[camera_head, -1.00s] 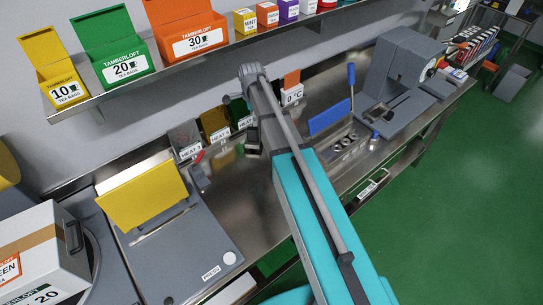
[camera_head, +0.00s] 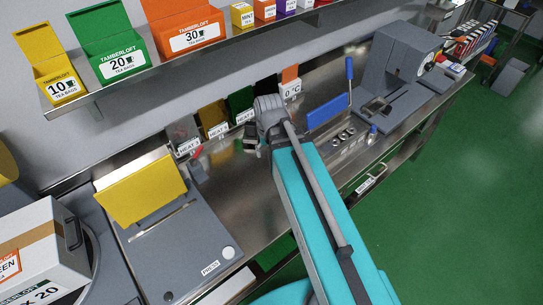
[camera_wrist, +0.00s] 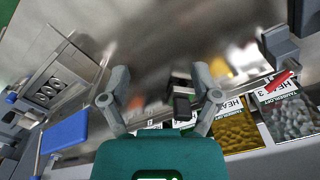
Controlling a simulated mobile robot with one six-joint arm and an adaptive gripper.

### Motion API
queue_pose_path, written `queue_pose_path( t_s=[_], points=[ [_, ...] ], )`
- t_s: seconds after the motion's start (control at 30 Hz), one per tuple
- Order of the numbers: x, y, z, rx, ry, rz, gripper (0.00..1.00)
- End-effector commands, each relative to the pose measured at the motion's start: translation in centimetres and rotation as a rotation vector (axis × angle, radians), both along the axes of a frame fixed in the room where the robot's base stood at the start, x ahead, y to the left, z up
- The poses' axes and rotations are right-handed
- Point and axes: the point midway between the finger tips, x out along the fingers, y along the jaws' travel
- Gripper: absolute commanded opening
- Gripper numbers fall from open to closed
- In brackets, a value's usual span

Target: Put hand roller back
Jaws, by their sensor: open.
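No hand roller can be made out for certain. My gripper (camera_head: 250,143) is above the steel counter (camera_head: 236,197), in front of the labelled packs at the wall. In the wrist view my gripper (camera_wrist: 160,80) has its two fingers spread apart, with no object clearly held between them. Dark shapes lie beyond the fingers and I cannot tell what they are. A small blue-topped tool (camera_head: 373,132) stands beside the grey machine on the right, but I cannot tell whether it is a roller.
Yellow, green and other packs (camera_head: 213,120) line the wall. A grey press with a yellow flap (camera_head: 140,190) stands left, beside a red-tipped grey part (camera_head: 197,165). A blue-flap device (camera_head: 328,113) with an upright blue handle (camera_head: 349,68) is right. The shelf (camera_head: 110,92) overhangs.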

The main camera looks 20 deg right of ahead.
Motion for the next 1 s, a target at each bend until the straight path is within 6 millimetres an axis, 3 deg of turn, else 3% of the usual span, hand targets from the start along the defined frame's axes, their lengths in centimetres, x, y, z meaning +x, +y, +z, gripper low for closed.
queue_pose_path(
  t_s=[0.03,0.2,0.63,1.0],
  points=[
    [-1.0,0.0,0.0,0.0,0.0,0.045,0.8],
    [-2.0,-0.1,0.0,0.0,0.001,0.142,0.8],
    [-2.0,-0.1,-0.2,0.0,0.001,0.157,0.8],
    [-2.0,0.0,-4.1,0.0,0.0,0.156,0.8]
  ],
)
